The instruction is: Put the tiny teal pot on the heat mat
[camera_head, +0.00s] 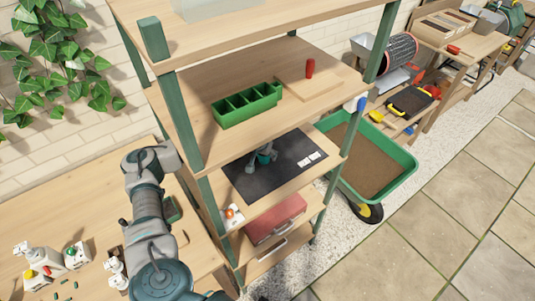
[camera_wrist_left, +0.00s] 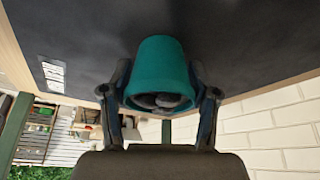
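The tiny teal pot (camera_wrist_left: 162,65) fills the middle of the left wrist view, with dark pebbles in its mouth. My left gripper (camera_wrist_left: 160,85) has a finger on each side of it, close against its wall, and appears shut on it. In the head view the left gripper (camera_head: 263,157) reaches in over the black heat mat (camera_head: 245,183) on the middle shelf, with the teal pot (camera_head: 266,149) largely hidden by the fingers. The mat (camera_wrist_left: 90,30) lies behind the pot in the wrist view. I cannot tell whether the pot's base touches it. My right gripper is not in view.
A green divided tray (camera_head: 246,104) and a red cylinder (camera_head: 310,68) on a board stand on the shelf above. White labels (camera_head: 309,159) lie on the mat's right part. Green shelf posts (camera_head: 181,122) flank the opening. A red box (camera_head: 275,220) sits below.

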